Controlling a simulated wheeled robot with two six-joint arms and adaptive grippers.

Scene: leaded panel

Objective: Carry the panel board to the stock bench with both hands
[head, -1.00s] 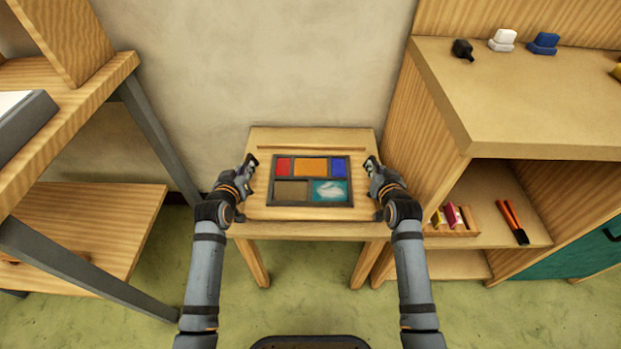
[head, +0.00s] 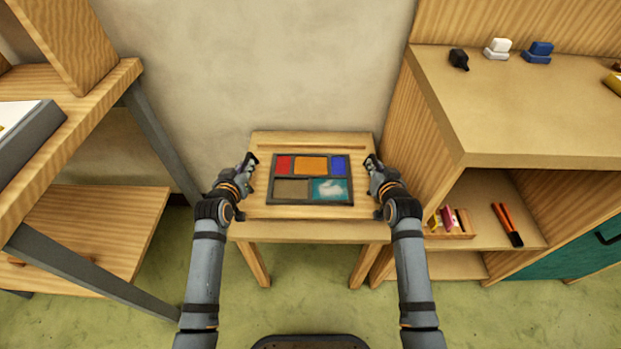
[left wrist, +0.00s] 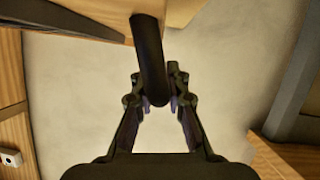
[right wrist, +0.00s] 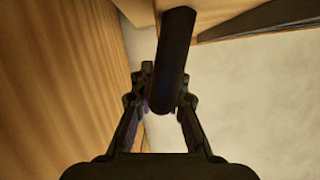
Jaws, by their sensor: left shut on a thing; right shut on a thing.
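The panel board (head: 300,213) is a flat wooden board with a batten along its far side. On it lies a dark-framed panel (head: 310,179) with red, orange, blue, brown and teal cells. My left gripper (head: 248,164) is shut at the board's left side and my right gripper (head: 372,164) at its right side. In the left wrist view a dark bar-like handle (left wrist: 150,60) sits between the fingers. The right wrist view shows a similar handle (right wrist: 175,55). The board looks level over a small wooden table (head: 310,232); I cannot tell the gap.
A shelf unit (head: 100,215) with a grey post stands at the left. A cabinet (head: 540,120) stands close at the right, with small blocks on top and coloured pieces inside. A plain wall is behind the table. Green floor shows in front.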

